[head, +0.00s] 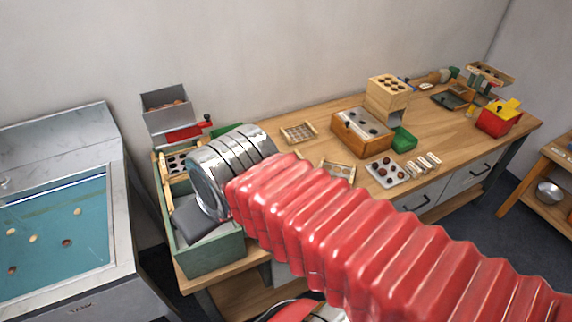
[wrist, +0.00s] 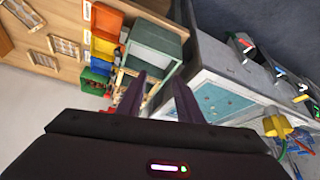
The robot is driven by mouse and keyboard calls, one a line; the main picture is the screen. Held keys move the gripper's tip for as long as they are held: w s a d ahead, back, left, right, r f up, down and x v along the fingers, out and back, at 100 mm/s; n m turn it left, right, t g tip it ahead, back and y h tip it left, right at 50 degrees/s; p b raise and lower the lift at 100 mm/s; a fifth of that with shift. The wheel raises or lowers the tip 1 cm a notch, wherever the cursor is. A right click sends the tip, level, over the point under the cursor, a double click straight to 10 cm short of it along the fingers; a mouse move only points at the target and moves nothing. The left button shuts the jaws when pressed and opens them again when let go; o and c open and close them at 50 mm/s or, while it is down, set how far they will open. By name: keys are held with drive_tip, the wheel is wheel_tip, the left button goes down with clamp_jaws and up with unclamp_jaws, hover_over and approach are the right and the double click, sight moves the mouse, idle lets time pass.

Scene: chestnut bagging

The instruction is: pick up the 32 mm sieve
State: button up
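Several wooden-framed sieves show, with no readable size marks, so I cannot tell which is the 32 mm one. In the head view one sieve (head: 298,133) lies flat on the bench and another (head: 338,169) lies nearer, partly behind my red arm. A holed wooden frame (head: 178,163) stands in the green crate at left.
The green crate (head: 212,256) stands at the bench's left end, beside the water tank (head: 60,232). Coloured bins (wrist: 104,47) show in the wrist view.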

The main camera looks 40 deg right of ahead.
drive_tip(key=w+d+f+m+t+h, duration=0.1)
drive_tip(key=w+d+f+h, duration=0.1)
drive_tip(key=w+d, duration=0.6)
drive_tip(key=w+d+f+t+h, duration=0.1)
drive_tip(key=w+d+f, duration=0.25)
drive_tip(key=d, duration=0.75)
drive_tip(key=w+d+f+m+t+h, duration=0.1)
drive_tip(key=w+d+f+h, duration=0.1)
drive_tip(key=w+d, duration=0.65)
drive_tip(key=s+d+f+t, duration=0.1)
drive_tip(key=s+d+f, duration=0.1)
drive_tip(key=d+f, duration=0.4)
drive_tip(key=s+d+f+m+t, duration=0.1)
drive_tip(key=s+d+f, duration=0.2)
drive_tip(key=d+f, duration=0.3)
drive_tip(key=s+d+f+t+y, duration=0.1)
drive_tip(key=s+d+f+t, duration=0.1)
drive_tip(key=d+f, duration=0.5)
drive_tip(key=shift+s+f, duration=0.25)
drive_tip(key=shift+s, duration=0.3)
drive_tip(key=shift+s+d+f, duration=0.1)
drive_tip(key=shift+s+f, duration=0.25)
